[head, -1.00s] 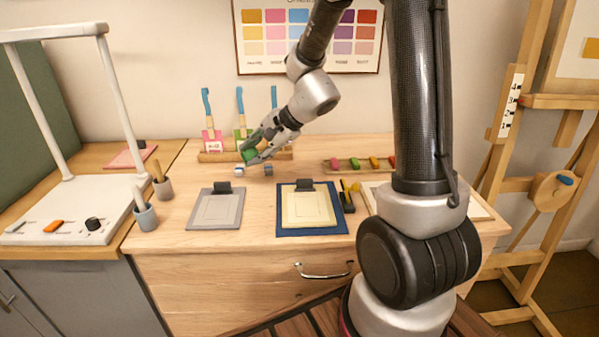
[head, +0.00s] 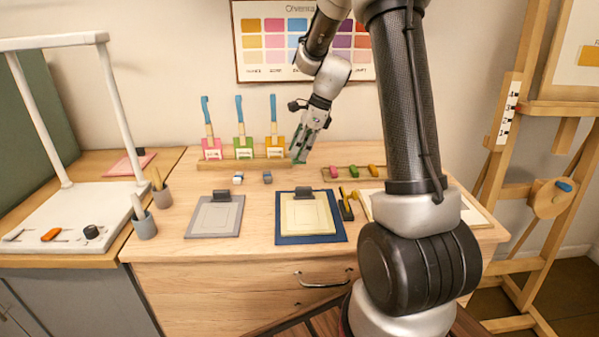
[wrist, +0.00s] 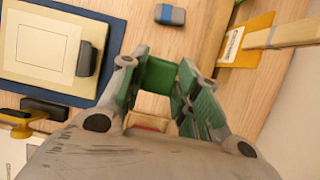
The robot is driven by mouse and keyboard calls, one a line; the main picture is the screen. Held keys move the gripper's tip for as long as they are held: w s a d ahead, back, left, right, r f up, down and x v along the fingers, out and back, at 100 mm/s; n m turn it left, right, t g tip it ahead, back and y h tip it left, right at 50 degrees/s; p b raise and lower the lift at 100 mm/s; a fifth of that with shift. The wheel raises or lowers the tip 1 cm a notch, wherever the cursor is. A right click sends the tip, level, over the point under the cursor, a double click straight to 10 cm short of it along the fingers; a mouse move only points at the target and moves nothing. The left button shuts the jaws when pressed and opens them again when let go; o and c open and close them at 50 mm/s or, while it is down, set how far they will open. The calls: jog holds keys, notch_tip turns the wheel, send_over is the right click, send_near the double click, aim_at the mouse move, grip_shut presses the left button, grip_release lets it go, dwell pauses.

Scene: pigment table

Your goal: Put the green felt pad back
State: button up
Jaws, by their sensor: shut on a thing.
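My gripper (head: 300,155) is shut on the green felt pad (wrist: 158,76), a small green block between the fingertips in the wrist view. In the head view my gripper points down near the right end of the wooden rack (head: 222,164); the pad is hard to tell from the fingers there. In the wrist view the pad is above the table (head: 255,205), and I cannot tell how high. Two small grey-blue and white blocks (head: 238,178) (head: 267,177) sit on the table in front of the rack.
The rack holds three blue-handled tools with pink, green and yellow labels. A grey clipboard (head: 215,229) and a cream board on a blue mat (head: 283,238) lie in front.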

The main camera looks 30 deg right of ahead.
jog(key=shift+f, duration=3.1)
jog(key=o, duration=0.9)
jog(key=v, duration=1.2)
jog(key=s+a+r+n+h, duration=0.1)
jog(key=s+a+r+n, duration=0.2)
jog(key=s+r+n, duration=0.4)
jog(key=s+n+t+h, duration=0.1)
jog(key=s+n, duration=0.4)
jog(key=s, duration=0.2)
jog(key=s+a+r+n+h, duration=0.1)
jog(key=s+n, duration=0.4)
jog(key=s, duration=0.2)
jog(key=s+n+t+h, duration=0.1)
jog(key=s+n, duration=0.4)
jog(key=s, duration=0.2)
jog(key=shift+s+a+r+n+t, duration=0.2)
jog(key=shift+s+a+n+t, duration=0.1)
jog(key=shift+s+a, duration=0.1)
